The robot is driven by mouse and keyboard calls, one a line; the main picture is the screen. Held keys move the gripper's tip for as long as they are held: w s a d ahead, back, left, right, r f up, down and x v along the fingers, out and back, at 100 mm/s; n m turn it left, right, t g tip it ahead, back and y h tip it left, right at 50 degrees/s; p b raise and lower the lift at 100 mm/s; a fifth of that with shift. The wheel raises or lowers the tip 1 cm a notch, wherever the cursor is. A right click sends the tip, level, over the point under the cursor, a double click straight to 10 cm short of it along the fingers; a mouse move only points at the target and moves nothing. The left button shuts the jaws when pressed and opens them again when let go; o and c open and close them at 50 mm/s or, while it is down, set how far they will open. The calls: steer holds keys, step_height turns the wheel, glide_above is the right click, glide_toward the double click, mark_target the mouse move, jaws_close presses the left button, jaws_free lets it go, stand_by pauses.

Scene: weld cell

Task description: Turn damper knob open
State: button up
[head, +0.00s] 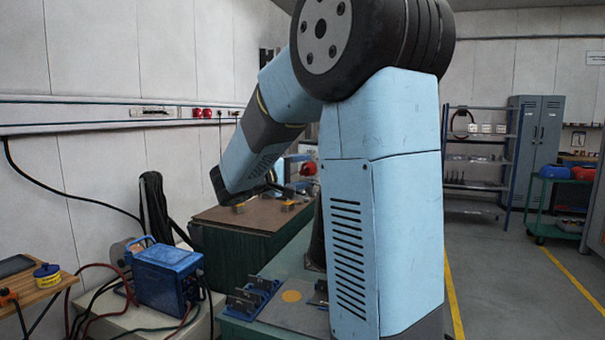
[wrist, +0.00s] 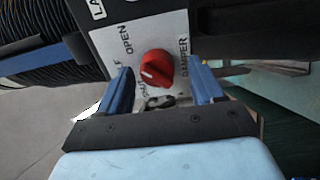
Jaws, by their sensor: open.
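The red damper knob (wrist: 157,68) shows in the wrist view on a pale label plate (wrist: 112,42). The plate carries the words OPEN and DAMPER and other lettering that is partly hidden. The knob's light pointer line is tilted, and I cannot tell exactly which mark it points to. My gripper (wrist: 163,82) is open, with one blue finger on each side of the knob. Whether the fingers touch it I cannot tell. In the head view my arm hides the knob, and the gripper is not clearly visible there.
A black ribbed hose (wrist: 35,80) lies left of the plate in the wrist view. The head view shows a brown-topped bench (head: 235,218), a blue welding unit (head: 167,276) with cables at lower left, and a blue rack (head: 250,298) on a table close by. Open floor lies at right.

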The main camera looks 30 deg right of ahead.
steer(key=v, duration=1.4)
steer(key=shift+w+d, duration=0.1)
steer(key=s+d+f+g+y, duration=0.1)
steer(key=s+d+f+y, duration=0.2)
steer(key=s, duration=0.4)
steer(key=s+d+f+g+y, duration=0.1)
steer(key=s+f+g+y, duration=0.1)
steer(key=s+f+y, duration=0.3)
steer(key=s+a+f+m+t+y, duration=0.2)
steer(key=s+a+t+y, duration=0.2)
steer(key=s+a+y, duration=0.4)
steer(key=shift+s+f+t+y, duration=0.3)
steer(key=shift+s+y, duration=0.5)
steer(key=shift+s, duration=0.65)
steer(key=shift+a, duration=0.1)
